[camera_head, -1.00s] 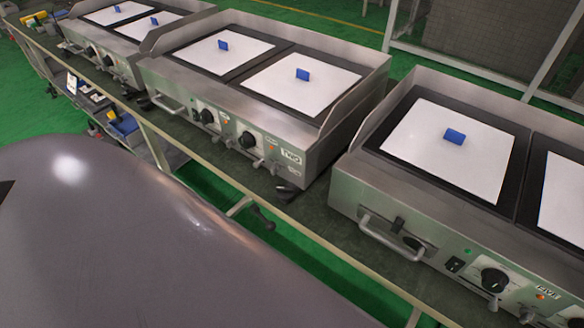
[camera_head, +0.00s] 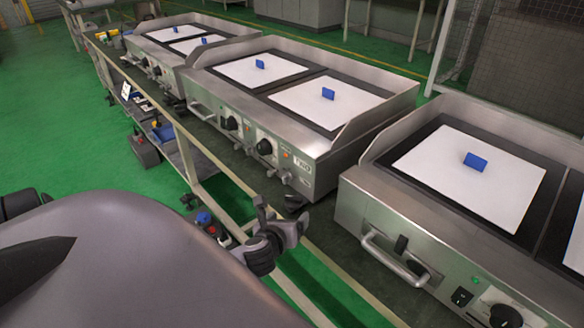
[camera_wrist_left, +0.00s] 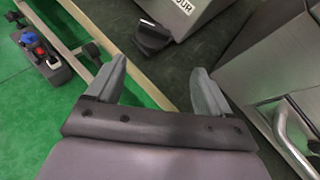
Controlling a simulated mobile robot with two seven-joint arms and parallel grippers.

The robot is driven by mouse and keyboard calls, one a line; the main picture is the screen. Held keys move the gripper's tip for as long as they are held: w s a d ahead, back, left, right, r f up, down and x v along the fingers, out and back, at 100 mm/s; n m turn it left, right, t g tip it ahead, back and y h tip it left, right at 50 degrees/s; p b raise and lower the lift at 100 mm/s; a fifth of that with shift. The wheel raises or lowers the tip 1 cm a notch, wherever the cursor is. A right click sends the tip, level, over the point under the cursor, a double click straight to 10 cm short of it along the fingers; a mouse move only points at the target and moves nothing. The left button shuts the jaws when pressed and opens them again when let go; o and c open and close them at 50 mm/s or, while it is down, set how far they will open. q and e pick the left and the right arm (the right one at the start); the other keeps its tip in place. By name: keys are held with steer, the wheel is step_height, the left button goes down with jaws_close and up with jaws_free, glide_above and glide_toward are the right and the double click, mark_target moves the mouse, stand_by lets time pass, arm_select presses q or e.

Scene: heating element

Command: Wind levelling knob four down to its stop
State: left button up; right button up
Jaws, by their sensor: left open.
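My left gripper (camera_head: 281,212) is open and empty, in front of the bench edge in the head view. Its two grey fingers (camera_wrist_left: 158,82) stand wide apart in the left wrist view. A black knob-like part (camera_wrist_left: 152,38) lies ahead of the fingers on the dark bench top, beside a steel housing with a label ending in "OUR". In the head view this black part (camera_head: 295,201) is at the front right corner of the middle griddle (camera_head: 325,150), just beyond the gripper. The gripper is apart from it. My right gripper is not in view.
Another griddle (camera_head: 350,208) with a bar handle (camera_head: 395,259) stands close on the right. A bench rail (camera_head: 215,161) runs along the front. A box with blue and red buttons (camera_wrist_left: 40,55) is at left. Dark bench top lies between the griddles.

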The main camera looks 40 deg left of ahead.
mark_target(293, 198)
arm_select(q)
steer(key=shift+w+a+f+m+y+b, duration=0.15)
steer(key=shift+w+a+f+m+b, duration=0.2)
steer(key=shift+w+a, duration=0.7)
steer(key=shift+w+a+f+m+y+b, duration=0.15)
steer(key=shift+w+a+m+b, duration=0.4)
steer(key=shift+w, duration=0.75)
steer(key=shift+w+a+f+m+y+b, duration=0.1)
steer(key=shift+w+a+f+m+b, duration=0.2)
steer(key=shift+w+a, duration=0.8)
steer(key=shift+w+d, duration=0.1)
steer(key=shift+d, duration=0.05)
steer(key=c, duration=1)
